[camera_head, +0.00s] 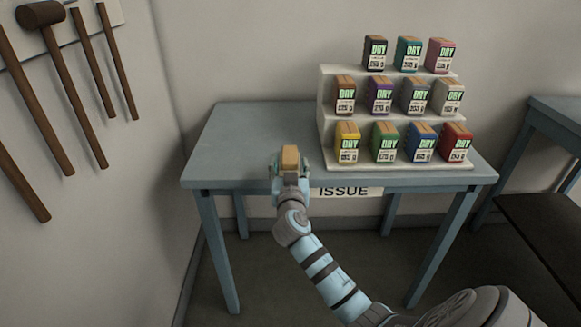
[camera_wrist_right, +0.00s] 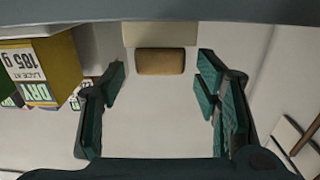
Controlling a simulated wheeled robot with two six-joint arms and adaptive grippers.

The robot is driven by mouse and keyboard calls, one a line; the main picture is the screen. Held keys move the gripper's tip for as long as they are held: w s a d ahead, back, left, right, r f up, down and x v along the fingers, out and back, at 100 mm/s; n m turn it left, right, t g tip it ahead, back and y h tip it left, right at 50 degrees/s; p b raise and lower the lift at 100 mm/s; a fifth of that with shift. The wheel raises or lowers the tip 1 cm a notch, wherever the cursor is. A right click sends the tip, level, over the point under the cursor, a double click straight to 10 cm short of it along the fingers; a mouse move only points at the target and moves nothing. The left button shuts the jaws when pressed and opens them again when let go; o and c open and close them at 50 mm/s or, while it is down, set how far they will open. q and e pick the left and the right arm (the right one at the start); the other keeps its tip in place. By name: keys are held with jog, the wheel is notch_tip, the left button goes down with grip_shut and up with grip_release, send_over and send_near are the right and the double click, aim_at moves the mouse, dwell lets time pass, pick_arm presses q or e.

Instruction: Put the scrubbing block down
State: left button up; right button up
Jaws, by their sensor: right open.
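The scrubbing block (camera_head: 290,155), tan-brown, is near the front edge of the blue-grey table (camera_head: 245,137), left of the stepped rack. My right gripper (camera_head: 290,172) is at the block, reaching from the front. In the right wrist view the brown part of the block (camera_wrist_right: 160,62) shows ahead between the spread fingers (camera_wrist_right: 160,85), with a gap on each side. A pale part shows just above it. The right gripper is open. I cannot tell exactly how the block's underside meets the table, as the gripper hides it. My left gripper is not in view.
A white stepped rack (camera_head: 395,166) holds several coloured DRY packs on the table's right. A yellow pack (camera_wrist_right: 52,75) is close to the gripper's side in the wrist view. The table's left part is clear. Wooden-handled tools (camera_head: 55,100) hang on the left wall.

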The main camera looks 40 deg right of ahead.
jog(key=shift+r, duration=0.25)
jog(key=p+v, duration=0.1)
jog(key=v, duration=1.1)
jog(key=s+a+f+n+g+y, duration=0.1)
jog(key=a+f+n+g+y, duration=0.15)
jog(key=f, duration=1.05)
jog(key=s+a+f+n+g+y, duration=0.1)
jog(key=a+f+n+y, duration=0.15)
jog(key=f, duration=0.95)
jog(key=s+a+f+n+g+y, duration=0.1)
jog(key=s+f+g+y, duration=0.1)
jog(key=s+f, duration=1)
jog(key=s+a+f+n+g+y, duration=0.1)
jog(key=s+f+g, duration=0.4)
jog(key=s+f, duration=0.7)
jog(key=shift+s+a+f+n+y, duration=0.2)
jog(key=shift+s+a+n+y, duration=0.15)
jog(key=shift+s+n+y, duration=0.25)
jog(key=o, duration=0.3)
jog(key=s+f, duration=0.1)
jog(key=s, duration=0.3)
jog(key=s+f+g, duration=0.1)
jog(key=s, duration=0.4)
jog(key=s+f+g, duration=0.1)
jog(key=s, duration=0.3)
jog(key=shift+s+f+g+y, duration=0.25)
jog(key=shift+s+f+y, duration=0.05)
jog(key=shift+y, duration=0.1)
